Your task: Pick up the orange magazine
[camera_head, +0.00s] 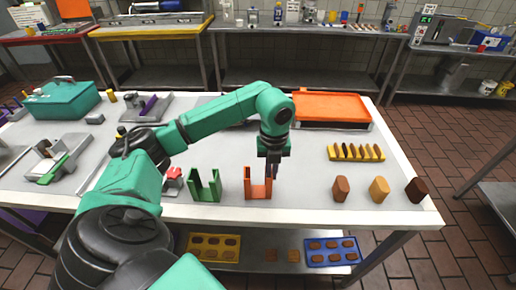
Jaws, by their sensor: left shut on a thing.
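The orange magazine (257,191) is a U-shaped holder with two upright walls, near the front edge of the table, upright. My left gripper (271,170) points down from above and is shut on its right wall. The fingers partly cover that wall. The magazine's base looks level with the table top; I cannot tell any gap under it. My right gripper is not in view.
A green magazine (205,190) stands close on the left. Brown, tan and dark pieces (379,190) stand at the right. A yellow rack (356,153) and an orange tray (333,106) lie behind. The table (305,205) is clear just right of the magazine.

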